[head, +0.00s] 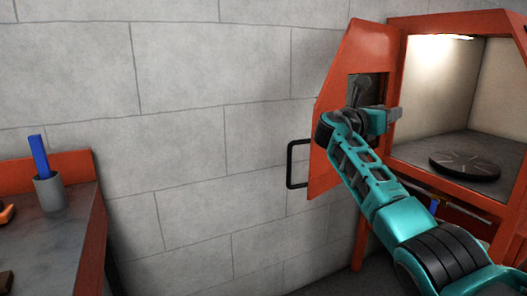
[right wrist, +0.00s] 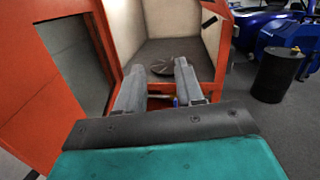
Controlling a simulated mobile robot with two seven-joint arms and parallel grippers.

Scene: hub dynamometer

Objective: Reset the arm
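My teal right arm reaches in from the lower right in the head view. Its gripper (head: 381,100) is up beside the open door (head: 365,45) of an orange cabinet (head: 455,22). The right wrist view shows the two grey fingers of this gripper (right wrist: 160,67) spread apart with nothing held between them. They point toward the cabinet interior, where a dark round plate (head: 464,166) lies on the floor; the plate also shows in the wrist view (right wrist: 165,67). My left gripper is in neither view.
The door has a black handle (head: 291,165). At the left, an orange-edged bench (head: 75,235) carries a grey cup (head: 49,193) with a blue bar (head: 39,156) in it. A black drum (right wrist: 276,74) and blue machinery (right wrist: 290,32) stand beyond at the right. A block wall (head: 200,120) lies behind.

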